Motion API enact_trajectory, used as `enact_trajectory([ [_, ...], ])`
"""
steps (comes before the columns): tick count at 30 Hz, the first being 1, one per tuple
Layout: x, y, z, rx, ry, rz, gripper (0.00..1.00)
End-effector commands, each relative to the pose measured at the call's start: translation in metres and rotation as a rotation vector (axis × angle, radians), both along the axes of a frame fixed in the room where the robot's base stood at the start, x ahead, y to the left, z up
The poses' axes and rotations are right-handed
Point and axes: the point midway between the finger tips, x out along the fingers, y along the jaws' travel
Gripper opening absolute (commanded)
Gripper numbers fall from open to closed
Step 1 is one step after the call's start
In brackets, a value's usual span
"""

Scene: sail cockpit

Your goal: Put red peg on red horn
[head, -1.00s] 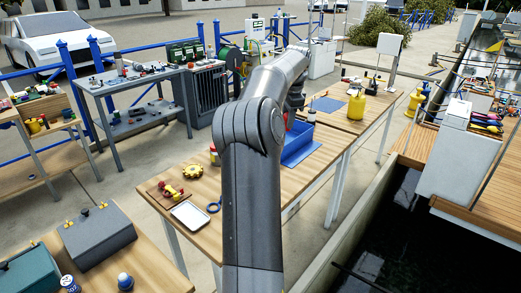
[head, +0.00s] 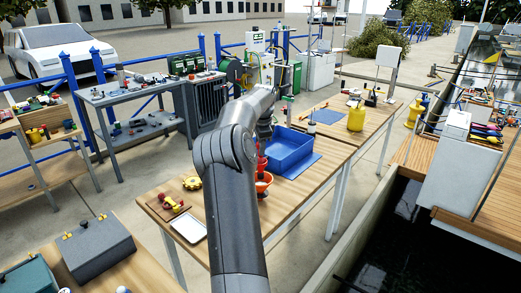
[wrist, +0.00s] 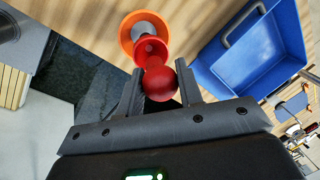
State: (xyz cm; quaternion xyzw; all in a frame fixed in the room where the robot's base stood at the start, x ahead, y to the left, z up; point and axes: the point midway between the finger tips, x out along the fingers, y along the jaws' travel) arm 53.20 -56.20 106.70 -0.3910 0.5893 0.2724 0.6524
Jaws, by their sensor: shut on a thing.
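In the wrist view my gripper (wrist: 160,88) is shut on the red peg (wrist: 160,83), whose round red head shows between the fingers. Just beyond it is a flared red piece (wrist: 151,47), likely the red horn, over an orange bowl-shaped piece (wrist: 128,33) with a grey inside. I cannot tell whether the peg touches the red piece. In the head view my gripper (head: 264,139) is above the orange piece (head: 263,187) on the wooden table, with red (head: 262,166) showing between them.
A blue bin (head: 289,150) stands close to the right of the orange piece. A yellow gear (head: 192,183), a red and yellow item (head: 173,204) and a white tray (head: 189,228) lie to the left. A yellow container (head: 356,115) is on the farther table.

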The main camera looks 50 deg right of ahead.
Motion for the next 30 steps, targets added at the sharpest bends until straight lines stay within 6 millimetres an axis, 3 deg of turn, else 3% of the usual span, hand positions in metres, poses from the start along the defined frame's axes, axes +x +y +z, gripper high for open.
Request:
enact_trajectory([
  [3,0.000,0.000,-0.015,0.001,0.001,-0.001,0.11],
  [14,0.000,0.000,-0.019,0.000,0.000,0.000,0.11],
  [15,0.000,0.000,-0.019,0.000,0.000,0.000,0.36],
  [18,0.000,0.000,-0.019,0.000,0.000,0.000,0.44],
  [22,0.000,0.000,-0.019,0.000,0.000,0.000,0.54],
  [30,0.000,0.000,-0.017,-0.001,0.000,0.000,0.55],
])
